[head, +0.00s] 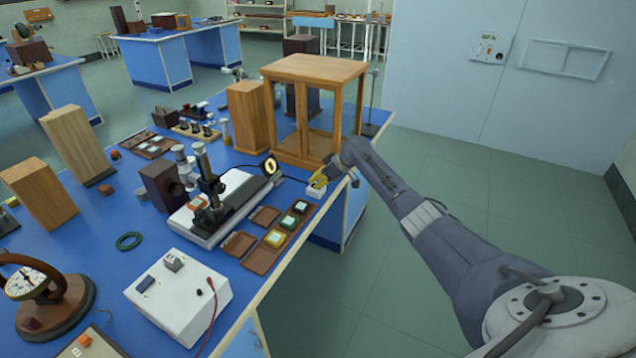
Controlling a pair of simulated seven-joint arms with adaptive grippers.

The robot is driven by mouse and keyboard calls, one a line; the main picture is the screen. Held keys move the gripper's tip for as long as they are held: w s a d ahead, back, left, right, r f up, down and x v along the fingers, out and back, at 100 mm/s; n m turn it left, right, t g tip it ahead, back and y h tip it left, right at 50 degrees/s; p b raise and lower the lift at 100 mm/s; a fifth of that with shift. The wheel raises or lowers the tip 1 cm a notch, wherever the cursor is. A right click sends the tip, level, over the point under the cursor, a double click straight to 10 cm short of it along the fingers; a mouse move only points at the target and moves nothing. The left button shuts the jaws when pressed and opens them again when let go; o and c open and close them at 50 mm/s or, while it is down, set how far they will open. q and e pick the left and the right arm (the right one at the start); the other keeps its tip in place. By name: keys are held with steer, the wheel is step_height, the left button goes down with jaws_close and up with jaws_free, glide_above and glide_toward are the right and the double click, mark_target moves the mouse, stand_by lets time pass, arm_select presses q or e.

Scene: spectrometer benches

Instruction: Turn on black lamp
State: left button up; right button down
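A small black lamp (271,167) with a round head and a pale, bright yellowish face stands on the blue bench, at the end of the white base (236,200) that carries a black microscope-like instrument (209,190). My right gripper (318,181), with yellow at its tip, is low near the bench's right edge, to the right of the lamp and apart from its head. A small white box (316,191) is directly below the gripper; I cannot tell if they touch. The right fingers are too small to tell open from shut.
A wooden cabinet (314,68) stands just behind my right gripper. Brown trays with coloured pieces (277,238) lie in front of it. A white box with a red lead (180,294) is nearer. Open floor (430,150) lies right of the bench.

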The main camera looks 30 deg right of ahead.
steer(key=shift+w+a+r, duration=0.1)
steer(key=shift+w+a, duration=0.05)
steer(key=shift+w, duration=0.05)
stand_by(0.3)
steer(key=shift+r, duration=0.25)
step_height(320, 180, up, 4)
steer(key=shift+s+f, duration=0.15)
steer(key=s+d+f+v, duration=0.1)
steer(key=v, duration=0.8)
steer(key=shift+s, duration=0.45)
steer(key=shift+d, duration=0.15)
